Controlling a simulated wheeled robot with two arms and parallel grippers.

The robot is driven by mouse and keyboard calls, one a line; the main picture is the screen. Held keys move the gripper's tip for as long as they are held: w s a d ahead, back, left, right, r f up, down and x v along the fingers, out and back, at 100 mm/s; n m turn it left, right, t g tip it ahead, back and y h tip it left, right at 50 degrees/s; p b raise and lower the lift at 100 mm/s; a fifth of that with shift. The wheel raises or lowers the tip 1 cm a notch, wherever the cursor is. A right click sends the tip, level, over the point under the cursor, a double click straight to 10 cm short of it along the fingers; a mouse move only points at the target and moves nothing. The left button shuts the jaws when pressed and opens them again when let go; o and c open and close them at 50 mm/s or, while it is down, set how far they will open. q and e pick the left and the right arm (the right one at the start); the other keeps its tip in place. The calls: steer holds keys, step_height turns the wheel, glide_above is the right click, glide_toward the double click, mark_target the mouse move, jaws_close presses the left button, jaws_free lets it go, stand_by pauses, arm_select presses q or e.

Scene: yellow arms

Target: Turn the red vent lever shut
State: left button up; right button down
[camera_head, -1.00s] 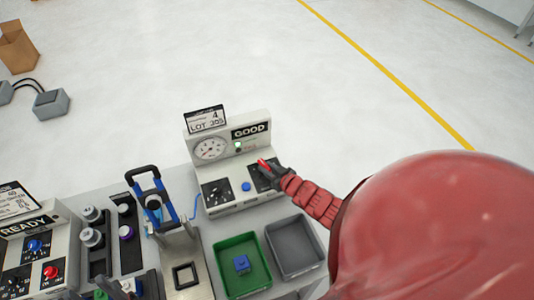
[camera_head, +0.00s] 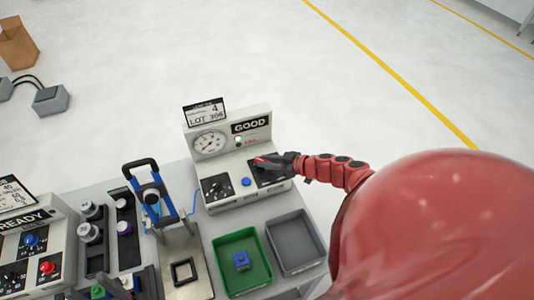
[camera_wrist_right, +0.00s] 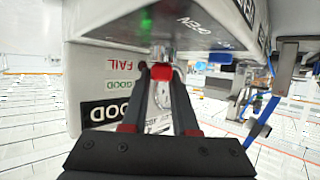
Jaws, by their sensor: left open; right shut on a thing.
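The red vent lever (camera_head: 259,161) is on the dark right-hand panel of the tester box (camera_head: 228,199). In the head view it lies nearly flat across the panel. My right gripper (camera_head: 274,162) reaches it from the right and is shut on it. In the right wrist view the red lever (camera_wrist_right: 161,70) sits between the two fingertips (camera_wrist_right: 160,76), just below a metal stem and a panel edge marked OPEN. My left gripper (camera_head: 117,289) is partly visible at the bottom edge, open and apart from the lever; much of it is cut off.
The box has a round gauge (camera_head: 210,142), a GOOD display, a blue button (camera_head: 246,181) and a black dial panel (camera_head: 216,187). In front are a green tray (camera_head: 222,265) with a blue part and an empty grey tray (camera_head: 293,243). A blue-handled press (camera_head: 152,195) stands left.

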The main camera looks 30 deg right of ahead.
steer(key=shift+w+r+y, duration=0.1)
steer(key=shift+r+y, duration=0.05)
steer(key=shift+y, duration=0.15)
steer(key=c, duration=0.7)
jaws_free()
steer(key=p+v, duration=0.1)
steer(key=v, duration=0.3)
steer(key=p+v, duration=0.2)
steer(key=v, duration=0.1)
steer(key=shift+s+d+r, duration=0.2)
steer(key=shift+r, duration=0.15)
steer(key=shift+p+v, duration=1.2)
steer(key=shift+v, duration=3.6)
